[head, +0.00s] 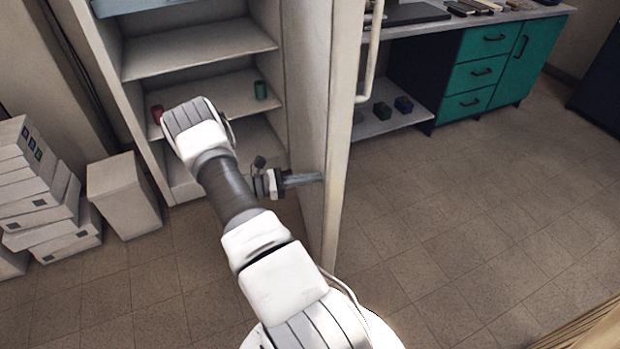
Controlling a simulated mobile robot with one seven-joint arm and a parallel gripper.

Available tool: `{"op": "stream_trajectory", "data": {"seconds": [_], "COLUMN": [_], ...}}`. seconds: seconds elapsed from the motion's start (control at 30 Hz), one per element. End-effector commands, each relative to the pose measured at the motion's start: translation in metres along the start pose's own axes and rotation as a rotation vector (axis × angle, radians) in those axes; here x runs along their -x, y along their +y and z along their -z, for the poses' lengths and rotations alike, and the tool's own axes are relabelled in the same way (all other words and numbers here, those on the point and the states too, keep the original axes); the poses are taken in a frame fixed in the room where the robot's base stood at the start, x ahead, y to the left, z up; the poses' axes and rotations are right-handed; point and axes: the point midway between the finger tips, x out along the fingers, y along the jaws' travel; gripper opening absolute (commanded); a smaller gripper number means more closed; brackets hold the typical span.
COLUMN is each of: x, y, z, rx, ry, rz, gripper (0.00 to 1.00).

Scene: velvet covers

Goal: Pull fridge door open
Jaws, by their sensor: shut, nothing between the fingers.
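The fridge (200,55) stands at the upper middle, with its shelves exposed. Its door (335,130) is swung wide open and juts out toward me, seen nearly edge-on. The door's long handle (372,60) is on its right, outer side. My arm reaches up from the bottom middle, on the inner side of the door. My gripper (312,178) is shut and empty, pointing right at the door's inner face. Its tips are at or very close to the door; I cannot tell whether they touch. It is not on the handle.
A red can (157,114) and a green can (261,90) stand on a fridge shelf. A pale bin (124,195) and stacked boxes (45,195) are at left. A counter with green drawers (485,72) is at upper right. The floor right of the door is clear.

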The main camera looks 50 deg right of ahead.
Motion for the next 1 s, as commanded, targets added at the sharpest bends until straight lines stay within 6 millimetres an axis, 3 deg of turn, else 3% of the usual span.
{"op": "stream_trajectory", "data": {"seconds": [0.17, 0.37, 0.47, 0.67, 0.8, 1.0], "x": [-0.006, -0.040, -0.071, -0.153, -0.213, -0.284], "y": [-0.001, -0.003, -0.004, 0.001, 0.013, 0.034], "z": [-0.001, -0.003, -0.003, -0.001, 0.003, 0.005], "rx": [0.001, 0.004, 0.004, 0.007, 0.001, -0.003], "ry": [-0.002, -0.004, -0.005, -0.006, -0.003, -0.003], "rz": [-0.007, -0.053, -0.096, -0.211, -0.269, -0.269], "gripper": [0.00, 0.00, 0.00, 0.00, 0.00, 0.00]}}
